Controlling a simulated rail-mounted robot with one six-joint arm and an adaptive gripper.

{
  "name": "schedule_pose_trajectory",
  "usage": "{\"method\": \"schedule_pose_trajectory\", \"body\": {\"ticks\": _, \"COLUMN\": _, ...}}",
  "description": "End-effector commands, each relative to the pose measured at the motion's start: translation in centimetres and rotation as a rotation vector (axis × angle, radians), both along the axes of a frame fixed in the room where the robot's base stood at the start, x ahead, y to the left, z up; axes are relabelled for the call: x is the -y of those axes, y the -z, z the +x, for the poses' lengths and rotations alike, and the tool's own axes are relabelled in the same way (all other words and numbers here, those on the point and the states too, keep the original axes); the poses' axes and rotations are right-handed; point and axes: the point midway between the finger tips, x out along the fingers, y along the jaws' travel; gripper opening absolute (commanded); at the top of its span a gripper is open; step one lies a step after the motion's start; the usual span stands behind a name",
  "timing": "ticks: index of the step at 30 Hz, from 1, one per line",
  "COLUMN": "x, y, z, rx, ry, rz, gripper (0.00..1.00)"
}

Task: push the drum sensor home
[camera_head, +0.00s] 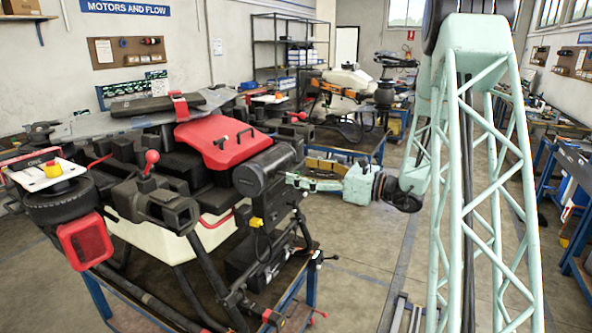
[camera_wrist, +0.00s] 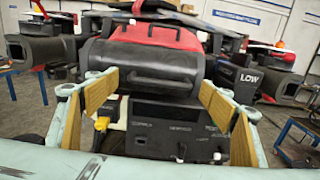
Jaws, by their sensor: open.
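A black drum-shaped housing (camera_head: 266,170) sits on the near right side of the spray drone (camera_head: 150,225). In the wrist view the drum (camera_wrist: 140,66) lies level across the upper middle, below a red cover. I cannot make out which part is the drum sensor. A yellow connector (camera_head: 257,222) with a dark cable is below the drum; it also shows in the wrist view (camera_wrist: 101,123), beside the left finger. My gripper (camera_head: 298,180) is open, its wood-coloured fingers pointing at the drum. In the wrist view nothing is clasped between the fingers (camera_wrist: 160,84).
A black box with ports (camera_wrist: 180,130) is below the drum, between the fingers in the wrist view. A module marked LOW (camera_wrist: 246,80) is to the right. The blue-framed stand (camera_head: 311,285) carries the drone.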

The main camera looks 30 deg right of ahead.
Motion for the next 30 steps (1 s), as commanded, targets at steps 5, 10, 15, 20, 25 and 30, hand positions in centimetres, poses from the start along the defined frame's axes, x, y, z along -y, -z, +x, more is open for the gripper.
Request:
{"method": "schedule_pose_trajectory", "body": {"ticks": 5, "x": -0.8, "y": 0.0, "z": 1.2, "rx": 0.001, "ry": 0.000, "rz": -0.001, "gripper": 0.75}}
{"method": "schedule_pose_trajectory", "body": {"ticks": 10, "x": -1.2, "y": 0.0, "z": 1.8, "rx": -0.001, "ry": 0.000, "rz": -0.001, "gripper": 0.75}}
{"method": "schedule_pose_trajectory", "body": {"ticks": 15, "x": -1.3, "y": 0.0, "z": 2.0, "rx": 0.000, "ry": 0.001, "rz": 0.000, "gripper": 0.75}}
{"method": "schedule_pose_trajectory", "body": {"ticks": 20, "x": -1.3, "y": 0.0, "z": 2.0, "rx": 0.000, "ry": 0.001, "rz": 0.000, "gripper": 0.75}}
{"method": "schedule_pose_trajectory", "body": {"ticks": 25, "x": -1.3, "y": 0.0, "z": 2.0, "rx": 0.000, "ry": 0.001, "rz": 0.000, "gripper": 0.65}}
{"method": "schedule_pose_trajectory", "body": {"ticks": 30, "x": -1.3, "y": 0.0, "z": 2.0, "rx": 0.000, "ry": 0.001, "rz": 0.000, "gripper": 0.49}}
